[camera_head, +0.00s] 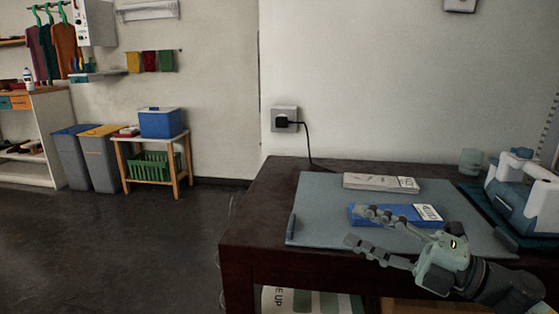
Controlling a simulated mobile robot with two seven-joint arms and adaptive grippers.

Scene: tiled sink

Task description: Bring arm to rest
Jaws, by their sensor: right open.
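My right gripper (366,229) reaches in from the lower right, over the front part of the dark wooden table (262,225). Its two fingers are spread apart and nothing is between them. The upper finger overlaps a blue box with a white label (415,211) in the picture; I cannot tell whether they touch. The box lies on a grey mat (325,199). My left gripper is not in view.
A pale flat box (380,182) lies behind the blue one. A blue and white appliance (522,195) and a cup (471,161) stand at the right. A cable runs from the wall socket (284,118) to the table. The floor (130,245) at left is clear.

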